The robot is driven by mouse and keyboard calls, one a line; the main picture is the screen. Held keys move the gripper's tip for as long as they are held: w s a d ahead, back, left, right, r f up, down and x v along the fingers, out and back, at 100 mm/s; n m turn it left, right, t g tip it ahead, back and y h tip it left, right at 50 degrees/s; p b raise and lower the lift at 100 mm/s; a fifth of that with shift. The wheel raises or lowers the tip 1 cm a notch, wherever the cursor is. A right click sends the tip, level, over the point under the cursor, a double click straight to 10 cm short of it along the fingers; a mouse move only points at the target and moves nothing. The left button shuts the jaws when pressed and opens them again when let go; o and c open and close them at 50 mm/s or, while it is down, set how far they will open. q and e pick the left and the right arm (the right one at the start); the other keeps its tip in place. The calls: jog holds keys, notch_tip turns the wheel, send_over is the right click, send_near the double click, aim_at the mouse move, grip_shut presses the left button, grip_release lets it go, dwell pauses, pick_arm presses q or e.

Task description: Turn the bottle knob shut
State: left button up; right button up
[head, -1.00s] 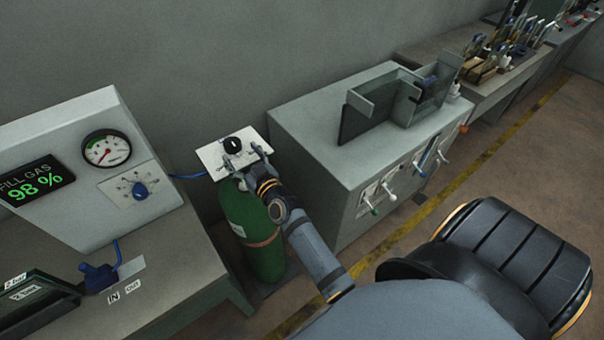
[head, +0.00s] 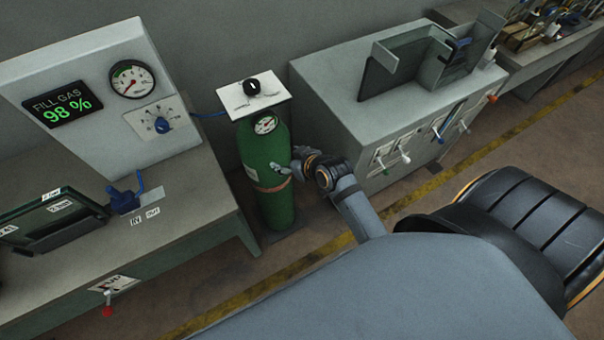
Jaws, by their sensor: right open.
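The green bottle (head: 266,205) stands upright on the floor between the two benches in the head view. A white plate (head: 236,99) sits at its top, with the black bottle knob (head: 252,87) on it. A small gauge (head: 265,125) shows just below the plate. My right gripper (head: 278,168) is open and empty. It is to the right of the bottle's body and lower than the knob, apart from it. I cannot tell whether the fingers touch the bottle. My left gripper is out of view.
The left bench holds a panel with a gauge (head: 132,79), a blue dial (head: 161,125), a display reading 98 % (head: 63,104) and a blue valve (head: 123,200). A grey cabinet (head: 340,105) with levers stands close on the bottle's right.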

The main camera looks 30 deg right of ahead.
jog(key=s+d+f+g, duration=0.2)
jog(key=s+f, duration=0.1)
jog(key=s, duration=0.1)
jog(key=shift+s+f+h, duration=0.4)
jog(key=shift+w+r, duration=0.1)
jog(key=shift+w, duration=0.05)
